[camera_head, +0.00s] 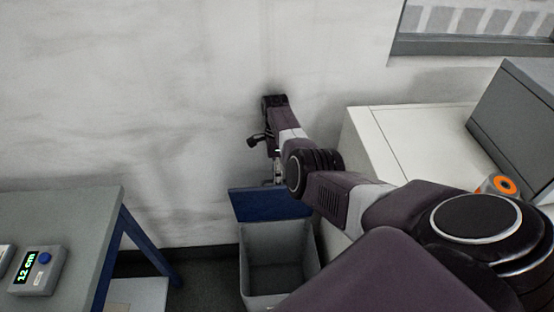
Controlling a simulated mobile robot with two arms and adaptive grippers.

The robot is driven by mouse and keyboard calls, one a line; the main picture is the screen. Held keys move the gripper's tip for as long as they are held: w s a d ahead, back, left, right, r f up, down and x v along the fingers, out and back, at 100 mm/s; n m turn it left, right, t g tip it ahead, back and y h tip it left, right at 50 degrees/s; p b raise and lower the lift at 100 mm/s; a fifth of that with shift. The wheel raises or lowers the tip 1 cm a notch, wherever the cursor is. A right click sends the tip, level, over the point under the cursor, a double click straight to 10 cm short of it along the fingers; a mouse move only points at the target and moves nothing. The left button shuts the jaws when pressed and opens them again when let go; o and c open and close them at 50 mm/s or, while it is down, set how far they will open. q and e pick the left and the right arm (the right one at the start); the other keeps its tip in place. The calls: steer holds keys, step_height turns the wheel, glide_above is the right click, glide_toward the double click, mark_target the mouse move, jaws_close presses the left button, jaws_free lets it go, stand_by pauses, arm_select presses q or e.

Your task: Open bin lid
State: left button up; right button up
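The grey bin (279,246) stands on the floor near the wall, with its inside showing from above. Its blue lid (262,205) is raised and tilted up at the bin's back edge, toward the wall. My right gripper (277,178) points down just above the upper edge of the lid, partly hidden behind my own arm. I cannot tell whether it touches the lid or whether its fingers are open or shut. My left gripper is not in view.
A grey table (62,215) with blue legs stands at left, bearing a device (38,271) reading "12 cm". A white cabinet (406,142) at right carries a dark grey box (520,115) and an orange-topped roll (497,186). Bare wall lies behind.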

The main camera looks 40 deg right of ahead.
step_height(320, 180, up, 7)
steer(key=w, duration=0.1)
steer(key=shift+d+r, duration=0.15)
steer(key=shift+d, duration=0.2)
stand_by(0.3)
